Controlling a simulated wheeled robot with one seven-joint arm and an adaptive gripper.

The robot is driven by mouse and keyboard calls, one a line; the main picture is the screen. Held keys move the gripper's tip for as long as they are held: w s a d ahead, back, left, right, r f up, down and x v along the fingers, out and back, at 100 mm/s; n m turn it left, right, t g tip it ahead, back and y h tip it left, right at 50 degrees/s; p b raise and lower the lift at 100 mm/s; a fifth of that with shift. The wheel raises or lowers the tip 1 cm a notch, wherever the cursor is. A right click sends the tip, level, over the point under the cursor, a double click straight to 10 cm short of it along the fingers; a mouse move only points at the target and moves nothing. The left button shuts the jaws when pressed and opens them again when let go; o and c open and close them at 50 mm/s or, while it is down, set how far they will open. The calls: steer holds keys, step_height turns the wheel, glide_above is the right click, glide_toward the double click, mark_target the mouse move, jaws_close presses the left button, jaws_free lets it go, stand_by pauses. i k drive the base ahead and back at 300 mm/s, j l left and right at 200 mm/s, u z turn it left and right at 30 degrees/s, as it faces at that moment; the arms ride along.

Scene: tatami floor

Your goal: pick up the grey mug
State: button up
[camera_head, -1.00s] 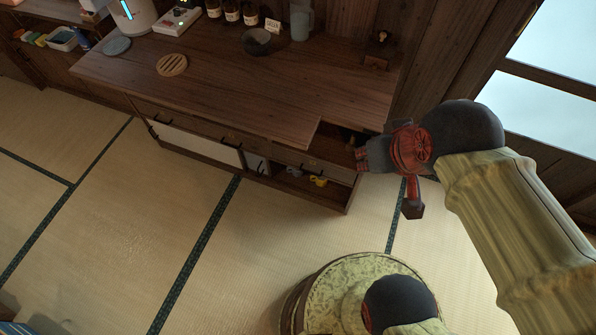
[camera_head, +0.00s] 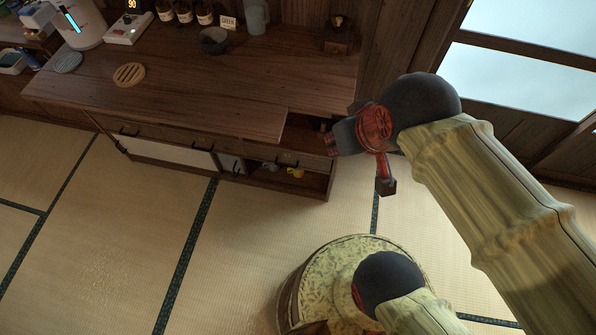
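A small grey mug-like thing (camera_head: 270,166) sits on the open lower shelf of the low wooden cabinet, left of a yellow mug (camera_head: 295,172). It is small and partly in shadow, so its shape is unclear. A taller grey vessel (camera_head: 255,17) stands at the back of the countertop; I cannot tell if it is a mug or a jug. My gripper (camera_head: 333,143) is by the cabinet's right front corner, right of and above the shelf mugs in the picture, apart from them. Its fingers are small and dark, and their opening does not show clearly.
An open drawer (camera_head: 305,132) is close to my gripper. The countertop (camera_head: 190,85) holds a dark bowl (camera_head: 213,41), a round wooden trivet (camera_head: 129,74), several bottles and a white scale (camera_head: 128,28).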

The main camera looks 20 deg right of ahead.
mark_target(273, 168)
steer(key=j+u, duration=0.15)
steer(key=j, duration=0.3)
steer(key=j+u, duration=0.15)
steer(key=j, duration=0.25)
steer(key=i+j+u, duration=0.2)
steer(key=j, duration=0.2)
steer(key=j+u, duration=0.15)
steer(key=j, duration=0.25)
